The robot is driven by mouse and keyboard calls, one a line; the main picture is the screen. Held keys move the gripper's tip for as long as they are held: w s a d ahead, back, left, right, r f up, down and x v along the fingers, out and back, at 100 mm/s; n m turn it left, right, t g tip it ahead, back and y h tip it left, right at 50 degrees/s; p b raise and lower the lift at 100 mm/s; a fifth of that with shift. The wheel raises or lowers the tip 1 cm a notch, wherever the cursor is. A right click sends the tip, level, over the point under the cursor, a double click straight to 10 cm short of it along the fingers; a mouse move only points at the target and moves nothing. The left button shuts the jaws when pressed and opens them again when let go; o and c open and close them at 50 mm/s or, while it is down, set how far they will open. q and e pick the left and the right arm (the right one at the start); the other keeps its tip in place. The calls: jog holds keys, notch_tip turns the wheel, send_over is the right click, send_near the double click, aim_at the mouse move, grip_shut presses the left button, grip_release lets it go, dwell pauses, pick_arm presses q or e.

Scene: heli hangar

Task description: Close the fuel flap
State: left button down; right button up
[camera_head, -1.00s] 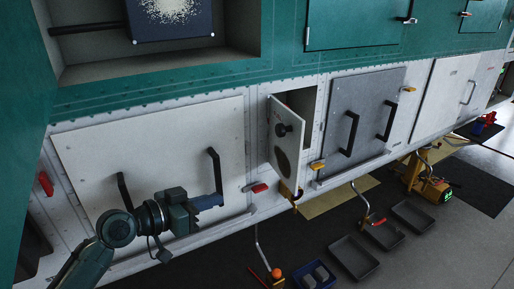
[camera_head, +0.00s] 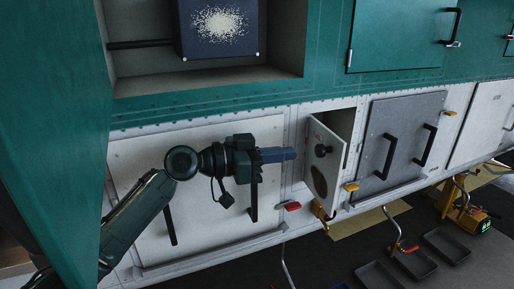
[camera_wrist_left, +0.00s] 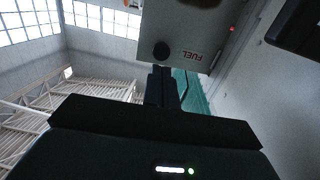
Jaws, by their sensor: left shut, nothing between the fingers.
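The fuel flap (camera_head: 325,172) is a small light-grey door with a black knob, swung open from its dark recess (camera_head: 341,123) in the white side panel. In the left wrist view the flap (camera_wrist_left: 205,22) carries the word FUEL and a black round knob. My left gripper (camera_head: 293,154) is shut and empty. It points right at the flap, just left of it and near knob height. In the left wrist view its fingers (camera_wrist_left: 161,74) sit just below the knob; I cannot tell whether they touch the flap. My right gripper is not in view.
A large white panel with black handles (camera_head: 220,190) lies behind my left arm. A grey panel with two black handles (camera_head: 400,140) is right of the flap. Red (camera_head: 292,206) and yellow (camera_head: 351,187) latches stick out below. Trays (camera_head: 446,244) lie on the floor.

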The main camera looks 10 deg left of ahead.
aim_at(318, 151)
pick_arm(q)
jog(key=p+x, duration=0.1)
jog(key=x, duration=0.4)
jog(key=shift+d+t, duration=0.1)
jog(key=shift+t, duration=0.2)
